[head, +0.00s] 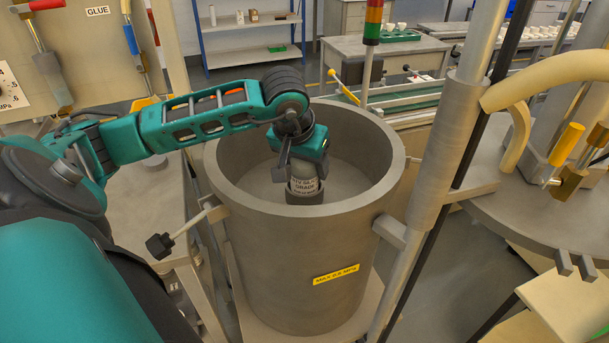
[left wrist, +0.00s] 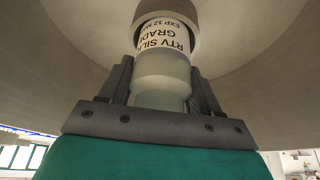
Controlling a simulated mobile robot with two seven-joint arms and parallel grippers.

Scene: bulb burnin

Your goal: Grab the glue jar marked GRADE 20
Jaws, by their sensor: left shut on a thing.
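My left gripper (head: 302,172) reaches down into a large grey open-topped pot (head: 300,265). It is shut on a glue jar (head: 305,190) with a white label, inside the pot's rim. In the left wrist view the gripper's fingers (left wrist: 163,85) stand on both sides of the jar's pale grey-green part (left wrist: 162,72). The label reads "RTV SIL…" and "GRADE"; the grade number cannot be read. A grey cup-like end (left wrist: 185,8) surrounds the label's far side; I cannot tell whether it is part of the jar. My right gripper is not in view.
The pot's thick rim (head: 225,185) surrounds the gripper. A yellow "MAX" plate (head: 336,274) is on its front. A black-knobbed clamp (head: 160,246) juts out at left, and a grey post (head: 445,150) stands close at right. A round lid-like plate (head: 515,215) is further right.

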